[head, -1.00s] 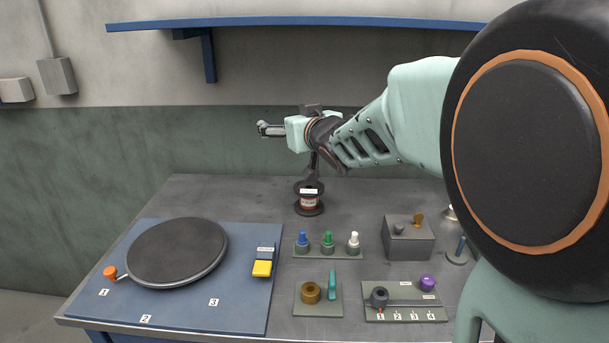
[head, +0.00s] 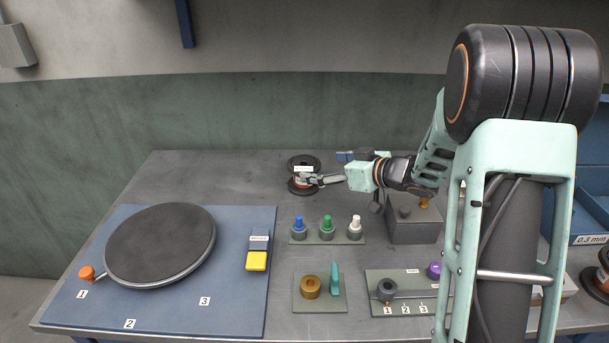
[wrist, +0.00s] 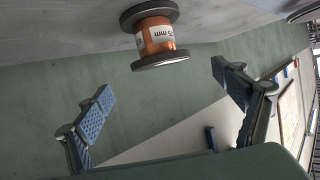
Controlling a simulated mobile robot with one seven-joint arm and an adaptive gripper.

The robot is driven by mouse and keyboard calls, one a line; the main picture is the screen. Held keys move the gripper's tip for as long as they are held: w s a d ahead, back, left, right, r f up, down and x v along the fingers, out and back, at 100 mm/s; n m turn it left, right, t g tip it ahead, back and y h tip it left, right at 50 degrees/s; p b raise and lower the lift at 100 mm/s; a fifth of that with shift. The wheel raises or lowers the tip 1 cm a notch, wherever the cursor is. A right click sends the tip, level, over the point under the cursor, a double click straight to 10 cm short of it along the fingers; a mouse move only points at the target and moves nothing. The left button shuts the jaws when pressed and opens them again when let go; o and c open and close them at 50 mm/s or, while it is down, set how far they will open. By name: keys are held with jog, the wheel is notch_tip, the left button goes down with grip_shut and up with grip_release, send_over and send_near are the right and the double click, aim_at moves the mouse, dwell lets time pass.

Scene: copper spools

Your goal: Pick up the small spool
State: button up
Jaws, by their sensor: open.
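A small spool (head: 303,163) with dark flanges, copper winding and a white label stands upright at the back of the grey bench. In the wrist view the spool (wrist: 157,36) shows at the top, ahead of the fingertips and between their two sides; the end of its label reads "5 mm". My gripper (head: 318,180) is low over the bench, just right of the spool, pointing left toward it. In the wrist view my gripper (wrist: 163,84) is open, with its blue pads wide apart and nothing between them. In the head view the fingertips overlap the spool's right side; contact cannot be told.
A grey box (head: 412,230) with knobs stands below my wrist. A row of blue, green and white pegs (head: 327,227) is in front of the spool. A round dark turntable (head: 160,245) is on the left. Another spool (head: 603,272) shows at the right edge. Bench left of the spool is clear.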

aim_at(301, 162)
jog(key=b+x, duration=0.1)
jog(key=x, duration=0.7)
jog(key=shift+a, duration=0.1)
jog(key=c, duration=1.7)
jog(key=shift+r, duration=0.15)
jog(key=shift+c, duration=1.1)
